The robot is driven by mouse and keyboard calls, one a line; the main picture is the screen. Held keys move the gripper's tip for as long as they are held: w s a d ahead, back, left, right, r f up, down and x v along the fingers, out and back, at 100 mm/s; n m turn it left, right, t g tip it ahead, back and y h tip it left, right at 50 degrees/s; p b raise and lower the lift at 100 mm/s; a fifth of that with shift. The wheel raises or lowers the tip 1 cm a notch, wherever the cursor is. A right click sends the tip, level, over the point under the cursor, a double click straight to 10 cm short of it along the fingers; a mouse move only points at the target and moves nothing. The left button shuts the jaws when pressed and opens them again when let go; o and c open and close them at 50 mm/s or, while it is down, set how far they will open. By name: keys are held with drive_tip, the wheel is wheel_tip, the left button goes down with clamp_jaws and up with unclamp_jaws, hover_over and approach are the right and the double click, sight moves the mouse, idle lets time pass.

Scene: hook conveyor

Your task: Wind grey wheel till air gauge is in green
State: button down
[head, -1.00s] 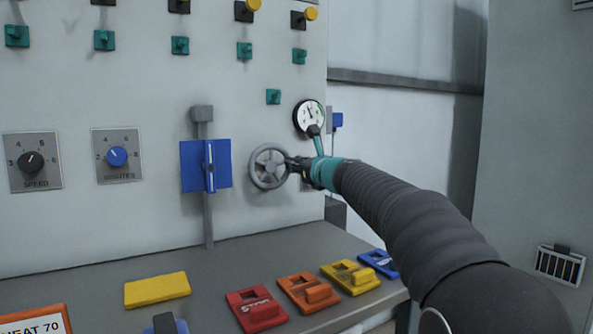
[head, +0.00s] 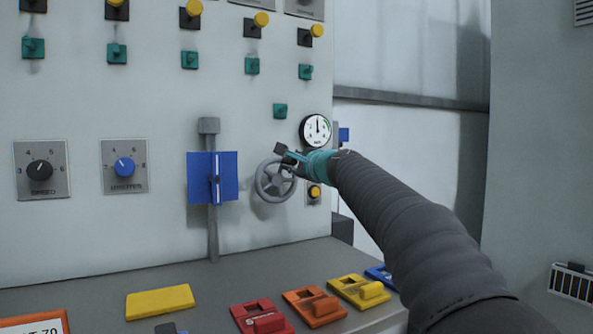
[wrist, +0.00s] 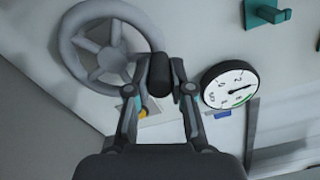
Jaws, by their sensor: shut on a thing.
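The grey wheel (head: 273,188) is a spoked handwheel on the panel front. It also shows in the wrist view (wrist: 84,66). My gripper (head: 288,158) is at the upper right of its rim. In the wrist view, my gripper (wrist: 159,84) has its fingers on either side of a dark handle (wrist: 159,72) beside the rim and is shut on it. The round white air gauge (head: 316,130) is above and right of the wheel. Its needle points about straight up, left of the green band at the upper right. The gauge also shows in the wrist view (wrist: 229,85).
A blue slide plate (head: 199,178) with a grey post is left of the wheel. A yellow button (head: 314,192) is just below my arm. Red (head: 262,317), orange (head: 315,307) and yellow (head: 358,291) switches line the ledge. Teal and yellow-topped fittings are above.

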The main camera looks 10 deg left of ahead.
sight(264, 166)
drive_tip(key=n, duration=0.2)
drive_tip(key=s+a+n+b, duration=0.1)
drive_tip(key=shift+a+r+n, duration=0.15)
drive_tip(key=shift+a+n, duration=0.15)
drive_tip(key=shift+n, duration=0.1)
drive_tip(key=n+b, duration=0.1)
drive_tip(key=s+a+n+b, duration=0.1)
drive_tip(key=n, duration=0.1)
drive_tip(key=shift+a+n, duration=0.25)
drive_tip(key=shift+n, duration=0.05)
drive_tip(key=n+b, duration=0.1)
drive_tip(key=a+n+b, duration=0.1)
drive_tip(key=n, duration=0.1)
drive_tip(key=shift+s+a+f, duration=0.1)
drive_tip(key=shift+s+f, duration=0.3)
drive_tip(key=shift+s+a+f+n+b, duration=0.2)
drive_tip(key=shift+n+b, duration=0.25)
drive_tip(key=shift+n, duration=0.3)
drive_tip(key=shift+s+a+f+n+b, duration=0.1)
drive_tip(key=shift+a+n+b, duration=0.1)
drive_tip(key=shift+n+b, duration=0.4)
drive_tip(key=shift+n, duration=0.35)
drive_tip(key=c, duration=1)
unclamp_jaws()
